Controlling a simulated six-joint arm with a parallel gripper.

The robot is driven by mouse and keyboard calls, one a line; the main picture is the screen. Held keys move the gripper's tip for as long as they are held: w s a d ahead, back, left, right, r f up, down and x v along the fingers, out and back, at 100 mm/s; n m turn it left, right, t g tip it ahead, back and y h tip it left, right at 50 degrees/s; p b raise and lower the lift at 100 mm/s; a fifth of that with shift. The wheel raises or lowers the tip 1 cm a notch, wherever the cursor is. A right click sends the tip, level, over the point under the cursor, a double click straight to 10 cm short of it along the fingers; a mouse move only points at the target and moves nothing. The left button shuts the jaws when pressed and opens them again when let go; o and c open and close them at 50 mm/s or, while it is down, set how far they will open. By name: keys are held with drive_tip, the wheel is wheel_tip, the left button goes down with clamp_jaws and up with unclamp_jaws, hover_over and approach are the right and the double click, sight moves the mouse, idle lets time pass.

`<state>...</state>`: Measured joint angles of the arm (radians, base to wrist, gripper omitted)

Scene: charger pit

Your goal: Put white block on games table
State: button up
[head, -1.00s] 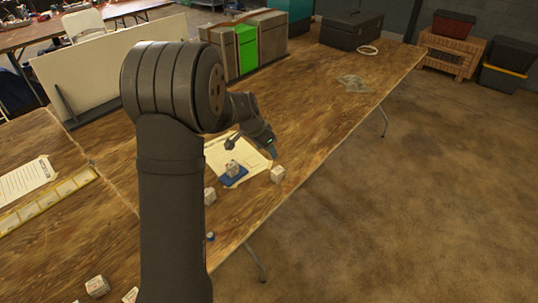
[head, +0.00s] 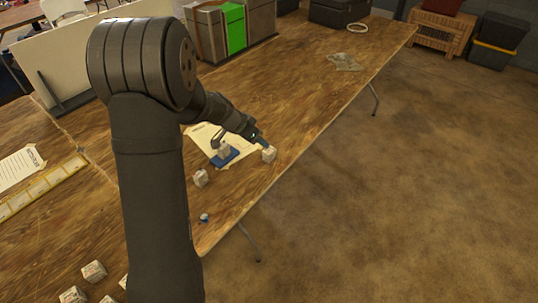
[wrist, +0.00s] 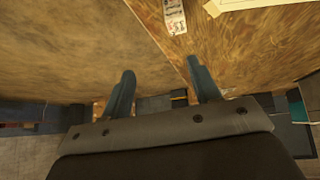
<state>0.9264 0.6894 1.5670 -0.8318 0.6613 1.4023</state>
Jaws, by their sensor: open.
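A white block (head: 269,155) with dark markings sits near the right edge of the wooden games table (head: 300,90). It also shows at the top of the wrist view (wrist: 175,18), beyond my fingertips. My gripper (head: 264,142) is just above and beside this block in the head view. In the wrist view my gripper (wrist: 163,80) has its two blue-grey fingers wide apart with nothing between them. Other similar blocks stand on the table: one on a blue pad (head: 223,151) and one nearer (head: 201,178).
A paper sheet (head: 206,137) lies under the blue pad. Several more blocks (head: 94,271) are at lower left. Boxes (head: 234,27) stand at the back. Open floor lies right of the table.

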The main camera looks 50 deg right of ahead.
wheel_tip(320, 180, down, 2)
drive_tip(key=a+h, duration=0.2)
drive_tip(key=t, duration=0.1)
approach(269, 150)
drive_tip(key=shift+n, duration=0.3)
drive_tip(key=x, duration=0.6)
drive_tip(key=shift+s+a+f, duration=0.15)
drive_tip(key=shift+a+f, duration=0.05)
drive_tip(key=shift+f, duration=0.35)
drive_tip(key=shift+w+d+r+x, duration=0.1)
drive_tip(key=shift+d+x, duration=0.05)
drive_tip(key=shift+x, duration=0.8)
drive_tip(key=shift+w+d+r+x, duration=0.1)
drive_tip(key=shift+r+x, duration=0.05)
drive_tip(key=shift+x, duration=0.8)
drive_tip(key=shift+d+r+x, duration=0.1)
drive_tip(key=shift+d+x, duration=0.05)
drive_tip(key=shift+x, duration=0.8)
drive_tip(key=shift+a, duration=0.1)
drive_tip(key=c, duration=1.1)
drive_tip(key=shift+r, duration=0.1)
